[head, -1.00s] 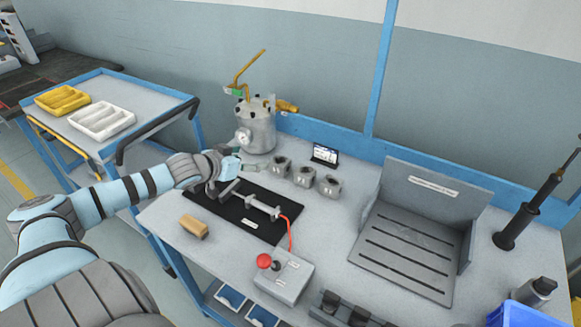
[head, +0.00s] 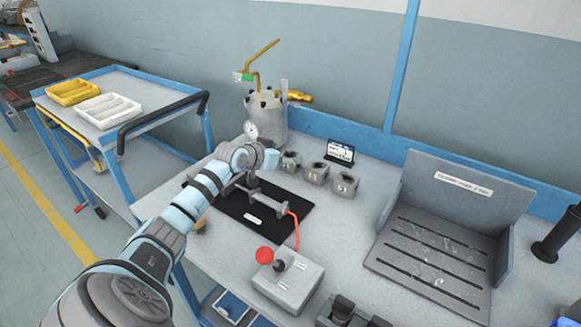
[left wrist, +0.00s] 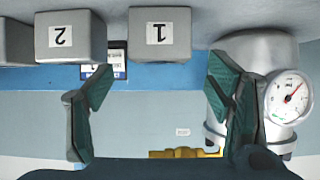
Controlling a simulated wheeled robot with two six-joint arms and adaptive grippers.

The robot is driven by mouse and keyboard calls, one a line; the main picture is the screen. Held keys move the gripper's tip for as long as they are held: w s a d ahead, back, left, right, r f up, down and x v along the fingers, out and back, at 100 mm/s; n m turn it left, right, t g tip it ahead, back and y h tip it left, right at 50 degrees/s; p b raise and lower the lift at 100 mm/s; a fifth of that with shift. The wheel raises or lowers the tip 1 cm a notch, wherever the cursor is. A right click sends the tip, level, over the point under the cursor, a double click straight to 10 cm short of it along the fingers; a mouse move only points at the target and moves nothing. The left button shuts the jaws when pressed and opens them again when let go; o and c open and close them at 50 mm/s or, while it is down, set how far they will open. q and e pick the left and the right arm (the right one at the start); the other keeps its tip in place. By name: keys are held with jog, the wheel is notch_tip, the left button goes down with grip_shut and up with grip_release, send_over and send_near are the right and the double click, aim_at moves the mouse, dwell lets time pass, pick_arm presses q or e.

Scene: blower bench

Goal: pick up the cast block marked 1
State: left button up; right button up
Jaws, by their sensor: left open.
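The cast block marked 1 (head: 290,161) is the leftmost of three grey cast blocks in a row on the bench. In the left wrist view, which is upside down, block 1 (left wrist: 160,33) shows its label plainly, ahead of and between the finger lines. My left gripper (head: 270,160) is just left of block 1 in the head view and partly covers it. Its fingers (left wrist: 160,84) are spread wide with nothing between them. My right gripper is not in view.
Block 2 (head: 316,173) stands close beside block 1, with block 3 (head: 345,185) beyond. A pressure tank with a gauge (head: 268,118) stands behind the gripper. A small display (head: 340,151) is behind the blocks. A black mat (head: 265,226) with a metal tool lies in front.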

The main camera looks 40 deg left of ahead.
aim_at(290, 156)
pick_arm(q)
jog(key=x, duration=0.3)
jog(key=shift+w+f+b, duration=0.1)
jog(key=shift+f+b, duration=0.1)
jog(key=shift+b, duration=0.2)
jog(key=shift+r, duration=0.1)
jog(key=c, duration=1.5)
jog(key=shift+c, duration=0.2)
jog(key=shift+r, duration=0.15)
